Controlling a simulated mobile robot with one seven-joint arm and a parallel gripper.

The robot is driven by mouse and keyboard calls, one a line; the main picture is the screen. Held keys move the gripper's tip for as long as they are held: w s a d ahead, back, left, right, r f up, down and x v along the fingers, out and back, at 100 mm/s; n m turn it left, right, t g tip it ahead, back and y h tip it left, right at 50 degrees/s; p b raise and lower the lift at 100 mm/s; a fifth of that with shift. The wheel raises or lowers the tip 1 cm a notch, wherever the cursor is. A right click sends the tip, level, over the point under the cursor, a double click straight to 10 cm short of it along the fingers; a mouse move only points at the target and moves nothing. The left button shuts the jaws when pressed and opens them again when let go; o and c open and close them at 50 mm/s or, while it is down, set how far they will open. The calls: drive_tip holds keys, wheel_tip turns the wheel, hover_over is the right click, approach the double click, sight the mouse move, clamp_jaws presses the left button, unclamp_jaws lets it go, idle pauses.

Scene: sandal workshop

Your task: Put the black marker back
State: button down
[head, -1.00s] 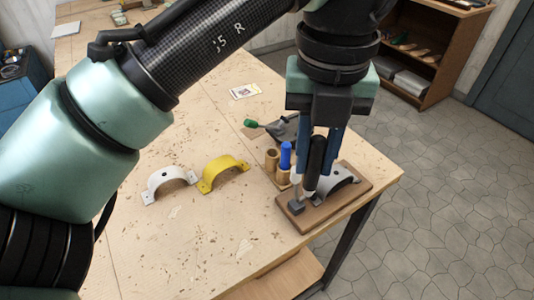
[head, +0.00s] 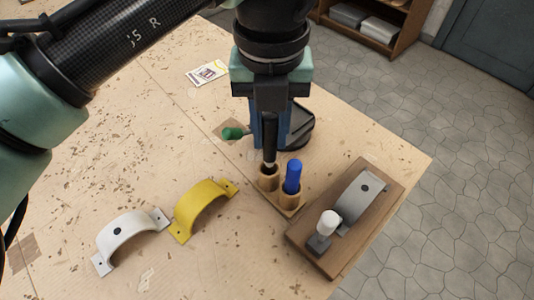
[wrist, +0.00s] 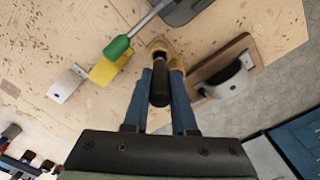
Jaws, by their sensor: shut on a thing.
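My gripper (head: 270,145) is shut on the black marker (head: 269,128) and holds it upright, tip down. In the head view its lower end is at the mouth of the left wooden cup (head: 268,182); I cannot tell how far it is inside. The blue marker (head: 293,175) stands in the right wooden cup (head: 290,198). In the wrist view the black marker (wrist: 160,88) is between the two blue fingers, with the cups beyond it, partly hidden.
A wooden board (head: 299,235) with a grey arched strap (head: 360,198) and a white-topped clamp (head: 328,224) lies right of the cups. A yellow strap (head: 203,205) and a white strap (head: 130,233) lie to the left. A green-handled tool (head: 232,133) and a card (head: 206,73) lie behind.

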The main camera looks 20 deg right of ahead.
sight(269, 154)
drive_tip(key=shift+f, duration=2.55)
drive_tip(key=shift+f, duration=0.1)
drive_tip(key=shift+f, duration=0.1)
drive_tip(key=c, duration=0.7)
unclamp_jaws()
wheel_tip(269, 154, up, 12)
drive_tip(key=shift+r+p, duration=0.2)
drive_tip(key=shift+p, duration=0.1)
